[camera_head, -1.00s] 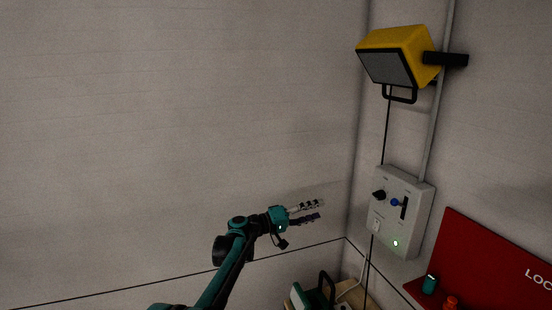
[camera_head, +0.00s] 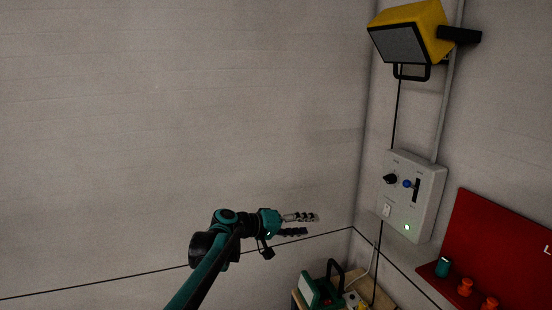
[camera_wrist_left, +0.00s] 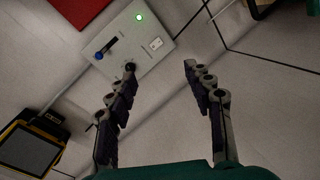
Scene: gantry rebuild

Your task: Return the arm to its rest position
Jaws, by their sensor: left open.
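My left arm comes in from the bottom of the head view, teal and black. Its gripper (camera_head: 304,225) is open and empty, in front of the pale wall and left of the grey control box (camera_head: 411,196). In the left wrist view the two fingers of the gripper (camera_wrist_left: 160,78) stand wide apart with nothing between them. My right gripper is not in view.
A yellow floodlight (camera_head: 411,35) hangs on the right wall above the control box. A red board (camera_head: 497,245) with a teal item and orange items is at the lower right. A green and black object (camera_head: 318,290) stands on a wooden surface below. The left wall area is clear.

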